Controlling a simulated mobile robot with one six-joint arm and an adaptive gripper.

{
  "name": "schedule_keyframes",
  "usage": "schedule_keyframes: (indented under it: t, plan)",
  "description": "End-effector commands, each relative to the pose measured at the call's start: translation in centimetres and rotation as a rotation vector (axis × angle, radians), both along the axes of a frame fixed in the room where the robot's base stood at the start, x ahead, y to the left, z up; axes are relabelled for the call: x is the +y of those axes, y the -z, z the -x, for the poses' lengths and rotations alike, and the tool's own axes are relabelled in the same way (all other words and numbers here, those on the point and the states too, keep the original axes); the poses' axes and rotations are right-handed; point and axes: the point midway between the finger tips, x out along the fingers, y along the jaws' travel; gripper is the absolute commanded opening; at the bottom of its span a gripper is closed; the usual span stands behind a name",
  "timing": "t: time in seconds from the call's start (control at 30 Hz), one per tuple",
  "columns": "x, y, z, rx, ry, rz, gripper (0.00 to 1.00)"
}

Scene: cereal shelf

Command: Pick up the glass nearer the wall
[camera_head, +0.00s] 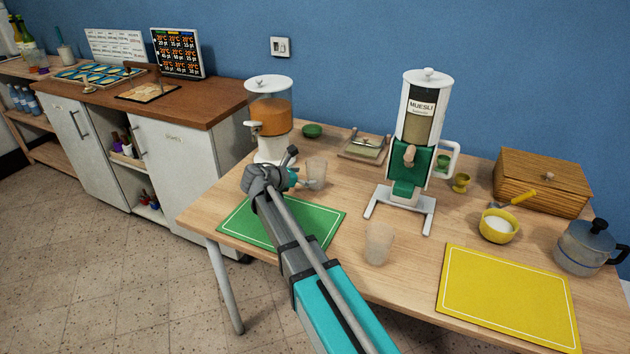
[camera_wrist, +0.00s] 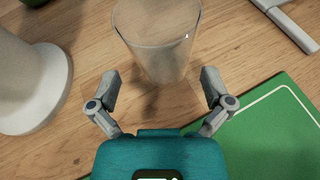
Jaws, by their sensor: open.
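The glass nearer the wall (camera_head: 317,171) is clear and stands upright on the wooden table, beside the orange juice dispenser (camera_head: 270,120). My gripper (camera_head: 301,168) is open close to this glass, on its left side. In the wrist view the glass (camera_wrist: 160,38) is just ahead of my spread fingers (camera_wrist: 160,84), roughly centred between them; its top is cut off by the frame edge. I cannot tell whether a finger touches it. A second clear glass (camera_head: 379,243) stands nearer the front of the table, between the green and yellow mats.
The dispenser's white base (camera_wrist: 30,85) is close on the left in the wrist view. The green mat (camera_head: 325,222) lies under my arm. A muesli dispenser (camera_head: 415,140) stands to the right, its metal foot (camera_wrist: 290,22) showing in the wrist view. A yellow mat (camera_head: 510,295) lies front right.

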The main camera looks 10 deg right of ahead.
Motion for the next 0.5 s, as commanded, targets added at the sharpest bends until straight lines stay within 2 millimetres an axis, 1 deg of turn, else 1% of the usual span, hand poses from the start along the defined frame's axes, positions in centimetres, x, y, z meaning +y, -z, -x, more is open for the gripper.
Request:
schedule_keyframes:
  t: [0.37, 0.5]
  plan:
    - [-0.18, 0.06, -0.09, 0.0, 0.0, 0.0, 1.0]
    - [-0.9, 0.43, -0.5, 0.0, 0.001, 0.0, 1.0]
